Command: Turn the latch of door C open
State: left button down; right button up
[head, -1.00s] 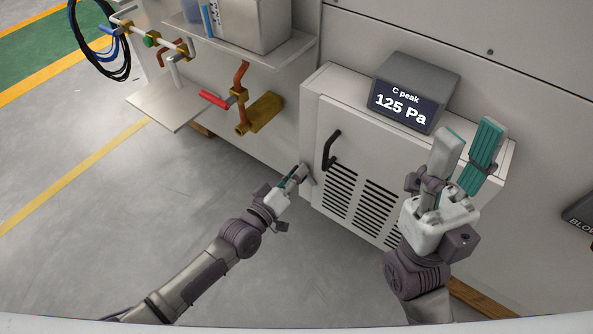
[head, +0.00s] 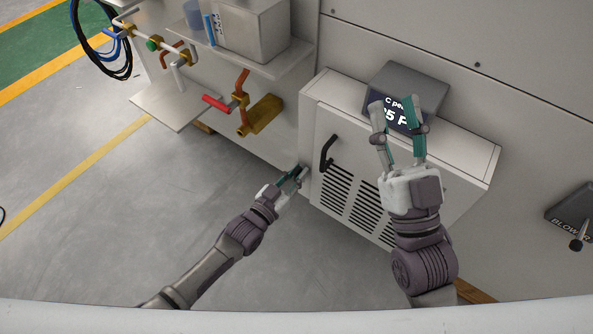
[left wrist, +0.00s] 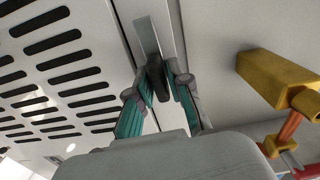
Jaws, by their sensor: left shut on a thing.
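The light grey cabinet's vented door (head: 345,190), which I take as door C, has a black handle (head: 328,150) and looks closed. My left gripper (head: 297,175) is at this edge. In the left wrist view its teal-padded fingers (left wrist: 160,80) are shut on the latch's dark end. The fingers partly hide the latch. My right gripper (head: 397,105) is open and empty, in front of the display.
The display box (head: 408,82) stands on the cabinet, partly covered by my right gripper. Left of the cabinet are a red-handled valve (head: 217,103) and brass fitting (head: 260,117), also in the left wrist view (left wrist: 275,78). A blower control (head: 572,212) is at right.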

pick_arm(q)
jog(key=shift+m, duration=0.4)
pick_arm(e)
jog(key=shift+w+f+g, duration=0.35)
jog(key=shift+f+g, duration=0.05)
jog(key=shift+f, duration=0.1)
pick_arm(q)
jog(key=c, duration=1.2)
grip_release()
jog(key=v, duration=1.2)
jog(key=shift+s+f, duration=0.1)
